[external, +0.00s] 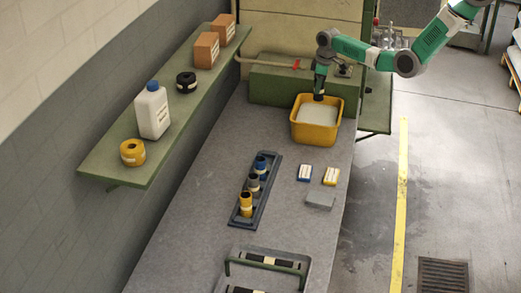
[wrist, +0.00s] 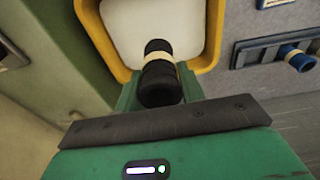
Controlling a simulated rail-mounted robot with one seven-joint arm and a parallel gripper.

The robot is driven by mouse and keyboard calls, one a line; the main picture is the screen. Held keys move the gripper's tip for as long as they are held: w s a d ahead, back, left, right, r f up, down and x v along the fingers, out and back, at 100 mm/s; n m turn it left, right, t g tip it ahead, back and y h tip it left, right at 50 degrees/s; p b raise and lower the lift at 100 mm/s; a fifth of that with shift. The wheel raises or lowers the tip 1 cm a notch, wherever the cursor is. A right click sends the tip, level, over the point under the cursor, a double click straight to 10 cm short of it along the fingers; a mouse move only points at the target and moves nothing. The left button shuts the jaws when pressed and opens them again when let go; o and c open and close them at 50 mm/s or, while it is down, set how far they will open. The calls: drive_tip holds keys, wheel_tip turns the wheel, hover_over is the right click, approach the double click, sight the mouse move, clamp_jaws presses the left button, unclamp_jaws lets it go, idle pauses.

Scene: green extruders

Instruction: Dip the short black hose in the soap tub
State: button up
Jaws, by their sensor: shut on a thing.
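The soap tub (external: 299,131) is a yellow, square tub of whitish liquid on the bench below my arm. It fills the top of the wrist view, with its yellow rim (wrist: 213,35) around the white surface (wrist: 120,22). My gripper (external: 319,92) is over the back part of the tub. In the wrist view my gripper (wrist: 160,92) is shut on the short black hose (wrist: 160,88), which has a cream band. The hose's far end shows against the white liquid. I cannot tell whether it touches the liquid.
A dark rack (external: 236,215) holds several short hoses with blue, grey and yellow parts. A green shelf (external: 130,165) with a white bottle runs along the left. Bench space left of the tub is clear.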

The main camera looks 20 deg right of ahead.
wheel_tip(320, 180, down, 12)
drive_tip(key=b, duration=1)
drive_tip(key=shift+f, duration=0.1)
idle(0.7)
wheel_tip(320, 180, up, 12)
drive_tip(key=p, duration=1.2)
drive_tip(key=shift+r, duration=0.2)
